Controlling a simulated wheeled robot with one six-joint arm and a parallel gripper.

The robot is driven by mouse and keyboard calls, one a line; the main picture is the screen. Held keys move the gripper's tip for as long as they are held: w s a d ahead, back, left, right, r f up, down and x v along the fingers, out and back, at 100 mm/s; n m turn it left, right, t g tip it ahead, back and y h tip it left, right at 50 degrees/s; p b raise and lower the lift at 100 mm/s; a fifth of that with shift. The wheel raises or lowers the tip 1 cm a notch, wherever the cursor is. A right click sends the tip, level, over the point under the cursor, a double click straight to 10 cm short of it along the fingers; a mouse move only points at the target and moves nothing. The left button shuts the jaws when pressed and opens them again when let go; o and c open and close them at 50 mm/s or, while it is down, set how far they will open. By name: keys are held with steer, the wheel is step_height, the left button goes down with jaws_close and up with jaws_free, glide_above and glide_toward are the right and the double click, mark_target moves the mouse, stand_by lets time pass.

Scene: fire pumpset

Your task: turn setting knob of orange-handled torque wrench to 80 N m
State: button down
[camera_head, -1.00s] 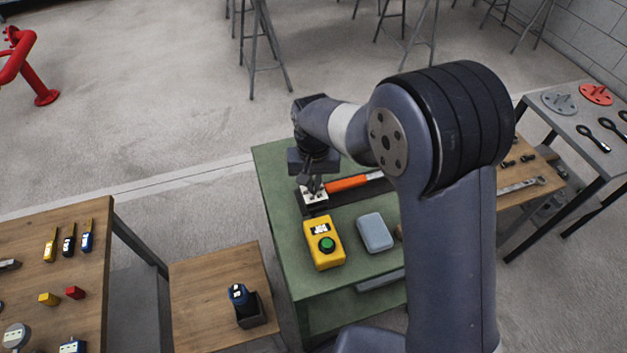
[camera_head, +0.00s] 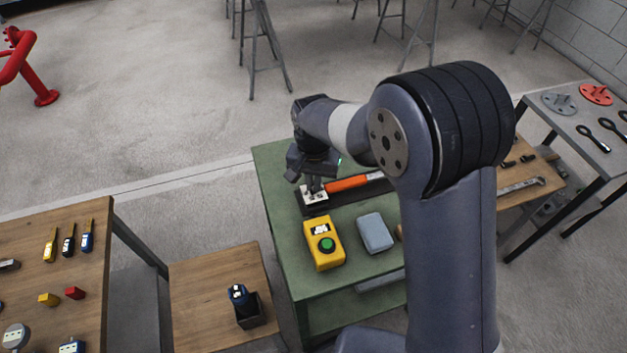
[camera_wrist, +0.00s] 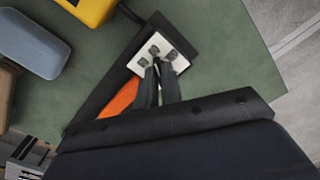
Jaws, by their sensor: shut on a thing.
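The orange-handled torque wrench (camera_head: 349,183) lies in a dark cradle on the green table (camera_head: 290,258). Its orange handle also shows in the wrist view (camera_wrist: 121,101). A white plate (camera_wrist: 176,49) with small grey parts on it sits at the handle's end. My gripper (camera_head: 313,187) reaches down over that end from above. In the wrist view my gripper's two fingers (camera_wrist: 158,68) are close together, with their tips at the white plate. They are shut on the setting knob, which they mostly hide. The scale reading cannot be made out.
A yellow box with a green button (camera_head: 324,243) and a grey-blue case (camera_head: 375,233) stand on the green table near the wrench. A small wooden table (camera_head: 205,290) with a dark blue device (camera_head: 241,297) is at the front left. Open floor lies behind.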

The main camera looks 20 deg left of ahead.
steer(key=c, duration=1.6)
jaws_free()
steer(key=shift+o, duration=0.2)
step_height(320, 180, up, 11)
steer(key=shift+f, duration=0.1)
step_height(320, 180, down, 11)
steer(key=shift+r, duration=0.1)
